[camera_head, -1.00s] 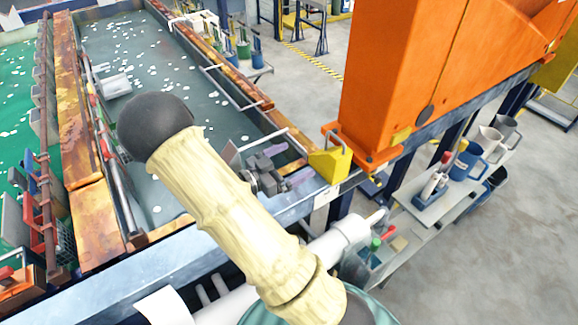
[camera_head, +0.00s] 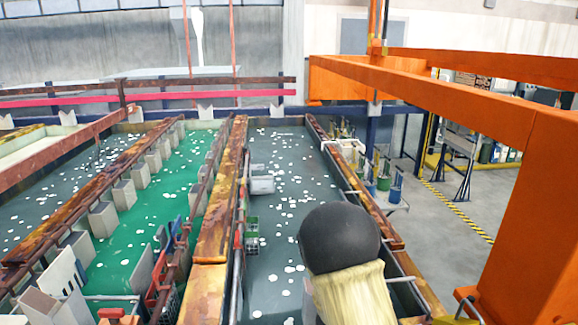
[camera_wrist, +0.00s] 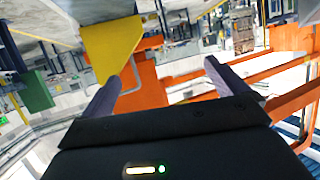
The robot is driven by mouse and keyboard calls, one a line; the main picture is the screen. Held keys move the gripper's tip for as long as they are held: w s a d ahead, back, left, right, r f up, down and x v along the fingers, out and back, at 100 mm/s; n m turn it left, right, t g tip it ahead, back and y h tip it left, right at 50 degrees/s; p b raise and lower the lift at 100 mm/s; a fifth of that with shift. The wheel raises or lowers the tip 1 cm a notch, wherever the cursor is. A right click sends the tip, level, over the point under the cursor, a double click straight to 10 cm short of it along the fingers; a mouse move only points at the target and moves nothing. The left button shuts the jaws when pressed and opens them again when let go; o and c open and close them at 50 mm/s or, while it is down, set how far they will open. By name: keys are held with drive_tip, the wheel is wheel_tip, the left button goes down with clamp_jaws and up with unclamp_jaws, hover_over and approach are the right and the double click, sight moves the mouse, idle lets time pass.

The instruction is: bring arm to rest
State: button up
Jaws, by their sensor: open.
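My gripper (camera_wrist: 160,82) shows in the wrist view with its two grey fingers spread wide apart. Nothing is held between them. Behind the fingers, an orange post and a yellow bracket (camera_wrist: 112,48) show, apart from the fingers as far as I can tell. In the head view, a part of my arm, with a dark round joint and a pale yellow cover, rises from the bottom right of centre. My gripper does not show in the head view.
A grey-liquid tank (camera_head: 275,190) and a green-liquid tank (camera_head: 150,215) lie ahead, with rusty rims between them. An orange frame (camera_head: 530,210) stands close at right. Green and blue containers (camera_head: 384,178) sit beside the tank. Floor (camera_head: 445,230) shows clear at right.

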drive_tip(key=a+n+t+y, duration=0.2)
drive_tip(key=a+n+y, duration=0.5)
drive_tip(key=a+y, duration=0.3)
drive_tip(key=s+a+r+n+g+y, duration=0.2)
drive_tip(key=s+n+g, duration=0.3)
drive_tip(key=s, duration=1)
drive_tip(key=shift+r+n, duration=0.6)
drive_tip(key=shift+n, duration=0.2)
